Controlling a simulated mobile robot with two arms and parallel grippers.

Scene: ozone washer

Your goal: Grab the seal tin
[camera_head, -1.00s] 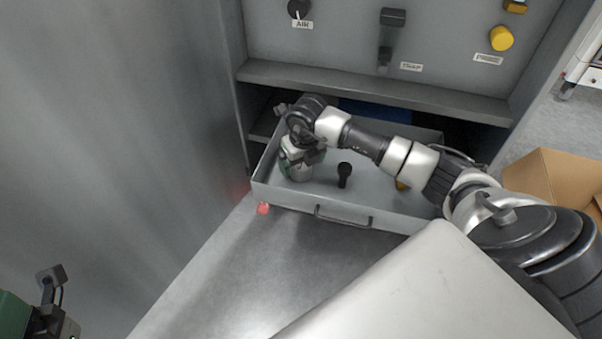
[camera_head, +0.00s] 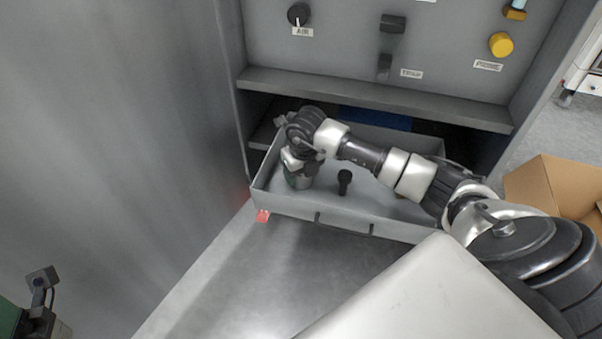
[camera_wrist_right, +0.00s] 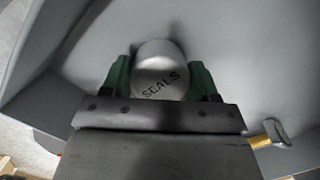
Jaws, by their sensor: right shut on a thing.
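The seal tin (camera_wrist_right: 158,72) is a rounded silver tin marked "SEALS", seen in the right wrist view. My right gripper (camera_wrist_right: 162,78) is shut on it, with a green finger on each side. In the head view my right gripper (camera_head: 299,172) reaches down into the left end of the open grey drawer (camera_head: 342,222); the tin there is mostly hidden by the gripper and wrist. My left gripper (camera_head: 42,290) shows only in part at the lower left, away from the drawer, and its fingertips cannot be made out.
A black knobbed piece (camera_head: 344,180) stands in the drawer to the right of my gripper. A brass-coloured piece (camera_wrist_right: 268,140) shows in the wrist view. The cabinet ledge (camera_head: 380,96) overhangs the drawer's back. A cardboard box (camera_head: 552,186) stands at the right.

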